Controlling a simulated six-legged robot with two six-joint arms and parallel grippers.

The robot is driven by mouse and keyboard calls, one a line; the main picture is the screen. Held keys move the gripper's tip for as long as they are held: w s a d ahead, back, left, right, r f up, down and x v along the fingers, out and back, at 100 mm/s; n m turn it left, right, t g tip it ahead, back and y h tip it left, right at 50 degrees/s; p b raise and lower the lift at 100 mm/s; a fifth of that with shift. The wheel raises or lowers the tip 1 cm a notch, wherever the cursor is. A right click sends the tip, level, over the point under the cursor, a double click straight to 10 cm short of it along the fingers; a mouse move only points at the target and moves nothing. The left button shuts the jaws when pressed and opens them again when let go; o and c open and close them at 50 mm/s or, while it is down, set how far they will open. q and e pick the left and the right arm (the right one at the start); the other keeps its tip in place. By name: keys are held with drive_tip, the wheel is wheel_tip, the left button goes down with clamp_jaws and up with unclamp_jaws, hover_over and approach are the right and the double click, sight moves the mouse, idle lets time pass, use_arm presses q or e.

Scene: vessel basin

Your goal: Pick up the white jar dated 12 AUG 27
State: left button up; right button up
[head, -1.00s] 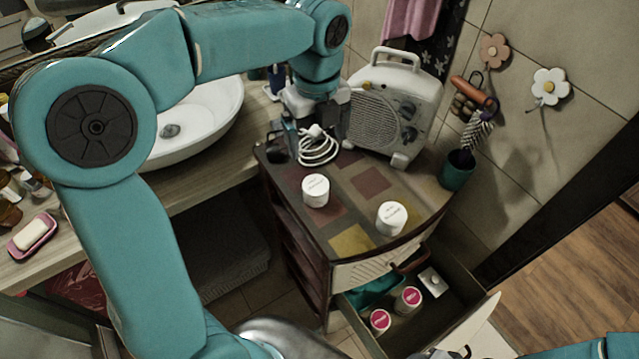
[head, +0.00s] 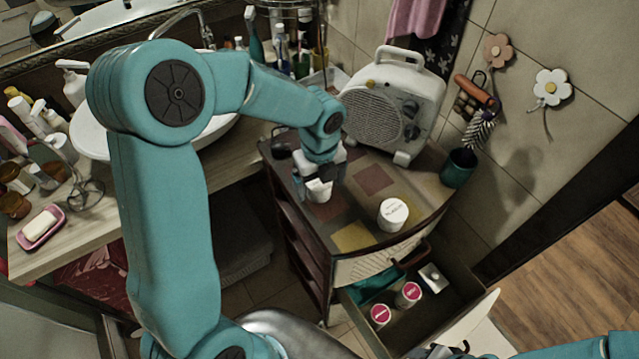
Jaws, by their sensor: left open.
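Two white jars stand on the patterned top of the small cabinet (head: 352,205). The left white jar (head: 320,192) is partly covered by my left gripper (head: 318,182), which is open and reaches down right over it. I cannot tell whether the fingers touch the jar. The right white jar (head: 393,214) stands clear near the cabinet's front edge, with small dark print on its lid. The print is too small to read, so I cannot tell which jar bears 12 AUG 27. Part of my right gripper (head: 450,351) shows at the bottom edge, and its jaws are not clear.
A white fan heater (head: 395,108) stands behind the jars, and a green cup (head: 458,168) with a brush is at the right. The open drawer (head: 455,308) below holds two pink-lidded jars (head: 409,293) and a small white box (head: 433,277). A basin (head: 212,133) is left.

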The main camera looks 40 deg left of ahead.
sight(319, 181)
use_arm(q)
drive_tip(key=shift+s, duration=0.2)
drive_tip(key=c, duration=0.4)
drive_tip(key=shift+a, duration=0.1)
drive_tip(key=c, duration=0.5)
drive_tip(key=shift+w, duration=0.15)
drive_tip(key=shift+c, duration=1.3)
wheel_tip(319, 181, up, 20)
